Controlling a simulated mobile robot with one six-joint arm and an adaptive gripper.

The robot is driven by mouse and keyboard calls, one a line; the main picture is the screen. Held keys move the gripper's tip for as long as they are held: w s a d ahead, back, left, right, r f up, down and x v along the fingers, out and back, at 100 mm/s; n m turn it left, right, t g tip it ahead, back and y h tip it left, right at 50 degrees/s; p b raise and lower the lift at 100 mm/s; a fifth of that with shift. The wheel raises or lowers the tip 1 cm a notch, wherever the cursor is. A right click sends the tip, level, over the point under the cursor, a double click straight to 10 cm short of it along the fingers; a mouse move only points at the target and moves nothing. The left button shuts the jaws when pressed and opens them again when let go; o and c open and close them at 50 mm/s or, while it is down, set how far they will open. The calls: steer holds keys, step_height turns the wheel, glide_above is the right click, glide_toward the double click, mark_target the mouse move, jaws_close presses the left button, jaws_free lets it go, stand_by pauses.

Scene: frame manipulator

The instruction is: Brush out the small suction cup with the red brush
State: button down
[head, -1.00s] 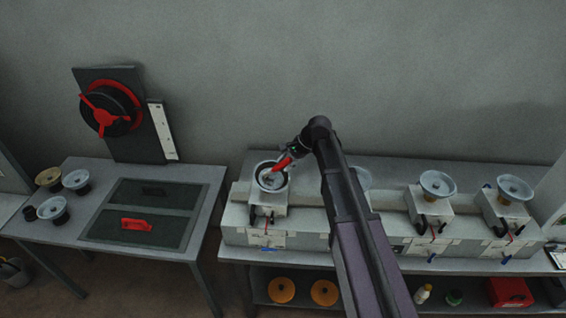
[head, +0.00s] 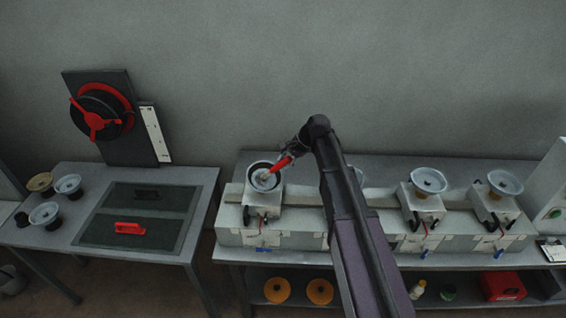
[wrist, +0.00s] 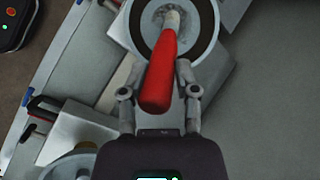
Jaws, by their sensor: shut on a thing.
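My gripper (head: 288,154) is shut on the red brush (head: 281,164), and the wrist view shows the brush's red handle (wrist: 160,78) between the fingers (wrist: 160,72). The brush is tilted, with its pale bristle end pointing down into a round grey-white suction cup (head: 260,184). This cup sits in a dark ring on the leftmost box-shaped holder of the long bench. The wrist view shows the cup (wrist: 145,22) at the top, with the bristle end inside its outline. Whether the bristles touch the cup's surface is hard to tell.
Two more cups (head: 428,179) (head: 505,182) stand on holders to the right; another is partly hidden behind my arm. The left table (head: 205,180) carries several cups and a dark panel with a red handle (head: 130,228). Orange discs (head: 277,290) lie on the lower shelf.

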steer(key=shift+w+d, duration=0.55)
steer(key=shift+w, duration=0.1)
stand_by(0.3)
steer(key=shift+w+d, duration=0.25)
steer(key=shift+w, duration=0.6)
steer(key=shift+w+a, duration=0.2)
steer(key=shift+w, duration=0.7)
steer(key=shift+r, duration=0.1)
